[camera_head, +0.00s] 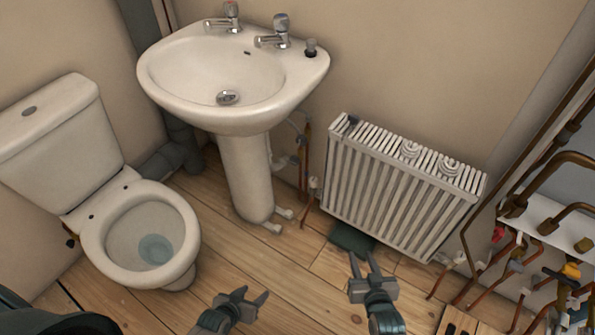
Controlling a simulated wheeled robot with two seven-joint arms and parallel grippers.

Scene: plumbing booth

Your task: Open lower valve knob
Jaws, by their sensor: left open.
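I cannot tell for certain which knob is the lower valve knob. Another pale valve (458,258) is at the radiator's lower right. My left gripper (253,293) is open and empty above the floor, low in the middle. My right gripper (362,257) has its two fingers apart and nothing between them, in front of the radiator. Neither gripper touches a valve.
A white radiator (395,190) hangs on the wall. A pedestal sink (245,175) stands left of it, and a toilet (140,235) is at the left. Copper pipes crowd the right edge. A dark green object (350,238) lies below the radiator. The wooden floor (285,255) between is open.

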